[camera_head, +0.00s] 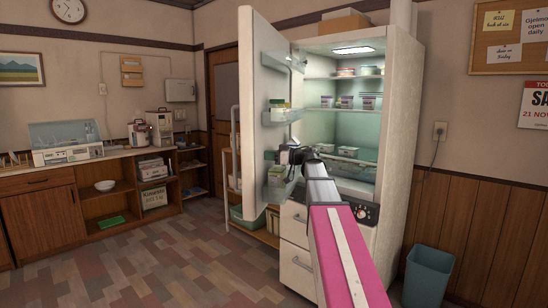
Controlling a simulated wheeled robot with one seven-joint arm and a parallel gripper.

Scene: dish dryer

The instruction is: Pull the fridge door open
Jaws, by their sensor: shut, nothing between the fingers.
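The fridge (398,130) is white and stands right of centre, its lit shelves holding several small tubs. Its door (259,100) is swung wide open to the left, with its inner side and door bins showing. My arm reaches in from the bottom right, and my gripper (291,156) is at the inner side of the door, near the lower door bins. The gripper is shut with nothing in it. The fingertips are small and dark here, and I cannot tell whether they touch the door.
A blue bin (429,276) stands on the floor right of the fridge. A rack (234,190) with containers is behind the open door. A wooden counter (40,190) with appliances runs along the left. The tiled floor (150,262) at left is clear.

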